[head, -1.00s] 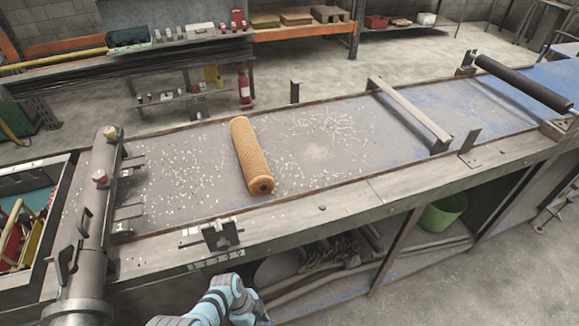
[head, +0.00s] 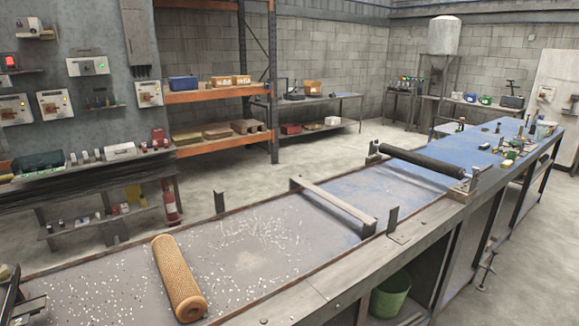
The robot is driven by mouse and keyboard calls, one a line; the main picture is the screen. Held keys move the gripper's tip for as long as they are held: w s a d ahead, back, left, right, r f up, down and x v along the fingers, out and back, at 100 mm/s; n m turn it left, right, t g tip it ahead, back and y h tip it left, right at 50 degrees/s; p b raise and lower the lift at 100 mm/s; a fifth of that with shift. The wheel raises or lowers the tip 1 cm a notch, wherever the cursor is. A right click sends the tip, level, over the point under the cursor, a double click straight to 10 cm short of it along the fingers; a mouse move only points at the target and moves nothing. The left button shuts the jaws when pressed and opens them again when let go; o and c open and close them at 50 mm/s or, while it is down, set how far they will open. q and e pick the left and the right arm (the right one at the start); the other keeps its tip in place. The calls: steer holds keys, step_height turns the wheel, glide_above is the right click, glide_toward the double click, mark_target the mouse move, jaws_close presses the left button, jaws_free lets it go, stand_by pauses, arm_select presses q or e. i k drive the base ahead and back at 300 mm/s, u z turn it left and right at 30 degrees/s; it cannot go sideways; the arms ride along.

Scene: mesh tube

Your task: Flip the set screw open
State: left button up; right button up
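No set screw can be made out for certain in the head view. An orange-tan mesh tube (head: 178,278) lies on the grey bench top (head: 110,260) at the lower left. A dark roller (head: 420,162) spans the bench farther along, held at its right end by a metal bracket (head: 466,186). A small part of a dark metal fixture (head: 12,300) shows at the lower left edge; the rest of it is cut off. Neither of my grippers is in view.
A flat metal crossbar (head: 335,202) spans the bench between tube and roller. An upright metal plate (head: 393,219) stands on the front edge. Small items crowd the far blue end (head: 490,140). A green bucket (head: 391,296) sits below. The floor behind the bench is clear.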

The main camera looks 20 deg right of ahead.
mark_target(475, 169)
steer(key=z, duration=2.15)
steer(key=i, duration=0.6)
steer(key=z, duration=0.5)
steer(key=i, duration=1.4)
steer(key=u, duration=0.35)
steer(key=i, duration=0.9)
steer(key=u, duration=1.55)
steer(key=i, duration=0.65)
steer(key=u, duration=0.6)
